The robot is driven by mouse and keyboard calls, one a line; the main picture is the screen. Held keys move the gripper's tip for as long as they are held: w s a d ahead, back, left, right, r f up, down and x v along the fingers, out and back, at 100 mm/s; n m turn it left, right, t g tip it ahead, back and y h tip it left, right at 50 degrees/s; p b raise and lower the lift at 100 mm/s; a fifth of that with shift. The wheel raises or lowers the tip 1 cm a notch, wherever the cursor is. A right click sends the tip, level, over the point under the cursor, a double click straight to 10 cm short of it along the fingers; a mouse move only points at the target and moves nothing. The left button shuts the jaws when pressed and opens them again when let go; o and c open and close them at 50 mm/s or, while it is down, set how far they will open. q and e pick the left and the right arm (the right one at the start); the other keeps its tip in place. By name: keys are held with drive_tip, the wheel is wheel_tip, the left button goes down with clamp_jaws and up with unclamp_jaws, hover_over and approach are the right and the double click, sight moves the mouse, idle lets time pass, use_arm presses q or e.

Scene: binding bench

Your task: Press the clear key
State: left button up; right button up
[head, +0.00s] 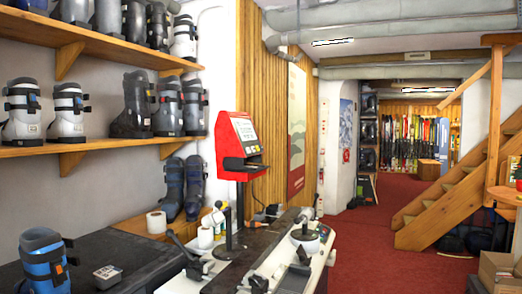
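A red machine (236,148) stands on a dark post above the bench, left of the picture's middle. Its pale front panel (244,131) faces right and is seen at a slant. Any keys on it are too small to tell apart, so I cannot pick out the clear key. A small grey box (107,273) lies on the black bench top at the lower left; its markings cannot be read. Neither of my grippers shows in the head view.
A blue ski boot (43,262) stands on the black bench top (125,250). Dark clamps (190,258) and a round-topped fixture (305,238) stand along the bench. Paper rolls (156,222) sit behind. Boot shelves (90,145) line the left wall. Red carpet (375,255) is open to the right.

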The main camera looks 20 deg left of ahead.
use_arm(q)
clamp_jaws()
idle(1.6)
